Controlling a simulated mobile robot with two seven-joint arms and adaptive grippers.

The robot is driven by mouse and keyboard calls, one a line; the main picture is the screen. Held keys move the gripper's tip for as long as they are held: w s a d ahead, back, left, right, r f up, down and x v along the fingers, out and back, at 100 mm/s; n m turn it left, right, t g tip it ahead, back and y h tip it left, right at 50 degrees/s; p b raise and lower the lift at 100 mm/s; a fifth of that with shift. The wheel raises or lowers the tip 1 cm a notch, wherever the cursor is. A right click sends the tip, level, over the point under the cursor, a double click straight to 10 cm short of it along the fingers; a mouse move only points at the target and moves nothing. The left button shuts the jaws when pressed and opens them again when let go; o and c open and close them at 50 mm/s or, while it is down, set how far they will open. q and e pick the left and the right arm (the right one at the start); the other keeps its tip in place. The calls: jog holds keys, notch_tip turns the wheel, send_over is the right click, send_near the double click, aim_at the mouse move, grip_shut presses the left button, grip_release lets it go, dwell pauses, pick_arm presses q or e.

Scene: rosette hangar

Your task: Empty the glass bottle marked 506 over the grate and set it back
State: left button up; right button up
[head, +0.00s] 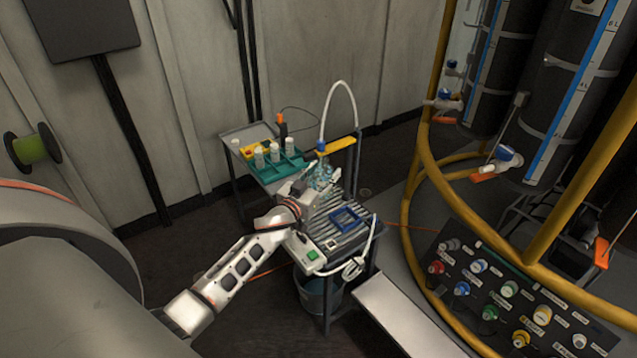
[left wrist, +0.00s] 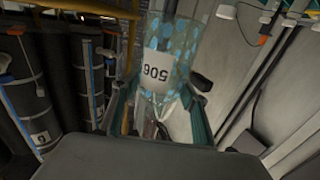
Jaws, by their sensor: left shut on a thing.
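The glass bottle marked 506 (left wrist: 165,62) is clear with blue spots and a white label, which reads upside down in the left wrist view. In the head view the bottle (head: 321,176) stands out above my left gripper (head: 314,190), blue at its top, and looks about upright. My left gripper is shut on the bottle, with its fingers (left wrist: 158,112) on either side of it. I cannot tell whether the bottle's base touches the cart. The ribbed grey grate (head: 350,238) is the cart's top just in front. My right gripper is not in view.
A teal rack (head: 268,178) with white bottles sits on the cart's back left. A white hose (head: 338,84) arches above. Yellow rails (head: 428,165) stand right; a bucket (head: 318,294) sits below.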

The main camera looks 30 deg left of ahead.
pick_arm(q)
jog(key=w+d+n+y+b, duration=0.25)
jog(key=w+b, duration=0.35)
jog(key=b, duration=0.3)
notch_tip(320, 180, down, 10)
jog(key=w+d+n+g+y+b, duration=0.1)
jog(key=w+y+b, duration=0.1)
jog(key=b, duration=0.7)
jog(key=shift+w+d+f+y+b, duration=0.15)
jog(key=shift+w+d+y+b, duration=0.2)
jog(key=shift+y, duration=0.5)
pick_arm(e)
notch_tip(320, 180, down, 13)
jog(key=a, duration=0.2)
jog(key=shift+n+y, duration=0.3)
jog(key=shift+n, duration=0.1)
pick_arm(q)
notch_tip(320, 180, down, 3)
jog(key=shift+r+n+b, duration=0.1)
jog(key=shift+n+b, duration=0.25)
jog(key=shift+b, duration=0.55)
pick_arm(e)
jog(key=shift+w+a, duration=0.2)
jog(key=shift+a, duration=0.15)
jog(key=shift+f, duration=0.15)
